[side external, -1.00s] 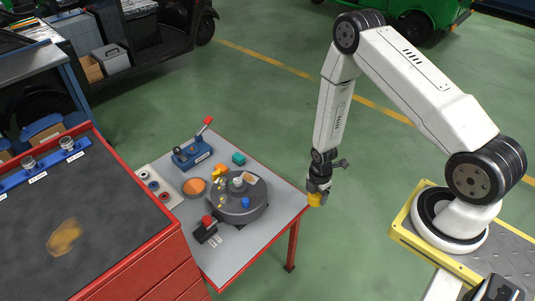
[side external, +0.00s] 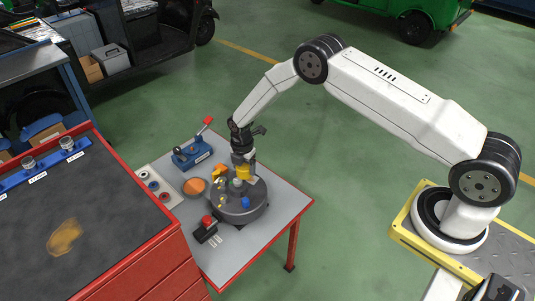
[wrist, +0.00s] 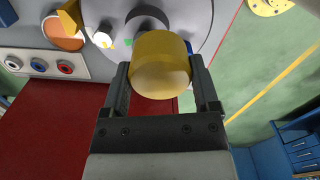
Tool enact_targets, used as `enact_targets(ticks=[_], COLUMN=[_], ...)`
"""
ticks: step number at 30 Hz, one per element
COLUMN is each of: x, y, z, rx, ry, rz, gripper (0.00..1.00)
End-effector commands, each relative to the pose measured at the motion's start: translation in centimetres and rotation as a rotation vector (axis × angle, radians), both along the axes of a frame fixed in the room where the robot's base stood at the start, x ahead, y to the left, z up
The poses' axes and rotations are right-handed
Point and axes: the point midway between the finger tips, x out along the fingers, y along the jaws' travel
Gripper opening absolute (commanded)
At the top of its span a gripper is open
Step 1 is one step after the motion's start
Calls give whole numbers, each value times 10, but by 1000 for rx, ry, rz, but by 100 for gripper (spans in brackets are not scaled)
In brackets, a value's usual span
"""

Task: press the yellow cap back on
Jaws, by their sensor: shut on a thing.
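The yellow cap (side external: 243,171) is a short cylinder held in my gripper (side external: 243,166). In the wrist view the cap (wrist: 160,65) sits between the two dark fingers of my gripper (wrist: 160,72), which touch its sides. The gripper is above the dark grey round turntable (side external: 240,211), over its far part. A pale grey post (side external: 237,184) stands near the turntable's middle, just below and beside the cap. In the wrist view the cap hides part of the turntable (wrist: 210,20). I cannot tell whether the cap touches anything below.
Small yellow and blue pieces (side external: 246,202) are on the turntable. A blue press with a red lever (side external: 193,152) and an orange dish (side external: 195,187) stand to the left. A red-topped switch box (side external: 205,230) is in front. The grey table (side external: 280,208) is clear on the right.

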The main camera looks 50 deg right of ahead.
Motion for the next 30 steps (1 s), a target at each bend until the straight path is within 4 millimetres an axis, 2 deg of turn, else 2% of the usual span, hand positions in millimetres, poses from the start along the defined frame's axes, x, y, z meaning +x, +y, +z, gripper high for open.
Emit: enact_targets(ticks=[6, 15, 23, 30], x=[15, 17, 17, 17], y=[17, 19, 19, 19], z=[11, 12, 5, -9], rx=[0, 0, 0, 0], ry=[0, 0, 1, 1], rz=[39, 44, 44, 43], gripper=[12, 12, 12, 12])
